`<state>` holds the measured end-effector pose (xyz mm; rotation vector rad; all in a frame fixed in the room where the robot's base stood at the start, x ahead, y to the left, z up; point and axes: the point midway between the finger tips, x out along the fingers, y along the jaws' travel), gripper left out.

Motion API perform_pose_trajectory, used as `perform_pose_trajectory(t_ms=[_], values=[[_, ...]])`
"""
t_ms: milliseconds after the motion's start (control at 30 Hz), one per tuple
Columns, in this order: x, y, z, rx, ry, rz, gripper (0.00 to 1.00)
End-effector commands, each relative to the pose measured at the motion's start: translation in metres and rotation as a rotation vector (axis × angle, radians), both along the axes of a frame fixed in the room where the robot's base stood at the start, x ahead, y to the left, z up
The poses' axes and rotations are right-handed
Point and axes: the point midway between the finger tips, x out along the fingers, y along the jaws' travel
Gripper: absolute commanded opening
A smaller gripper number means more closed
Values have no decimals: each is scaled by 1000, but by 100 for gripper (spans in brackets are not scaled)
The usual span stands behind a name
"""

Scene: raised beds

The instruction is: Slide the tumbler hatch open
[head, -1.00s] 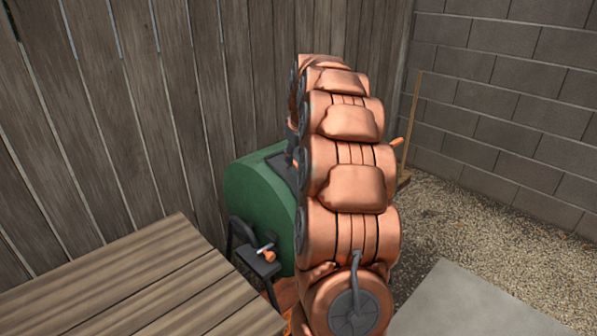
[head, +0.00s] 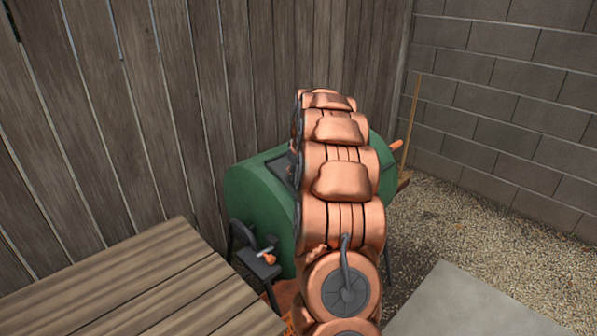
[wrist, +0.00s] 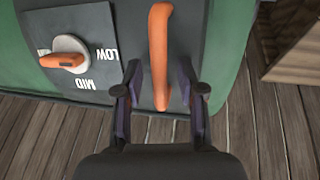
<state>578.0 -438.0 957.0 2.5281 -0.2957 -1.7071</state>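The green tumbler (head: 255,200) stands against the wooden fence, with its middle hidden behind my copper arm in the head view. A dark frame or panel (head: 281,168) shows on its upper side. In the wrist view, a dark panel (wrist: 205,40) on the green tumbler body (wrist: 238,85) carries an upright orange handle (wrist: 159,50). My gripper (wrist: 161,98) is open, one finger on each side of the handle's lower end, with gaps showing on both sides. The gripper is hidden in the head view.
A white knob (wrist: 68,45) with an orange pointer, on a plate marked LOW and MID, sits left of the handle. A slatted wooden table (head: 150,285) is at front left. A wooden box (wrist: 290,45) is at right. Gravel (head: 480,225) lies right of the tumbler.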

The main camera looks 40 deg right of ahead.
Motion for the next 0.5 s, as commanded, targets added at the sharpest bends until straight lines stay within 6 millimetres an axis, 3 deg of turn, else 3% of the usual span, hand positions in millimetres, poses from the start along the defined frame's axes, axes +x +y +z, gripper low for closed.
perform_pose_trajectory(t_ms=[167, 500], values=[[0, 0, 0, 0, 0, 0, 37], [0, 0, 0, 0, 0, 0, 2]])
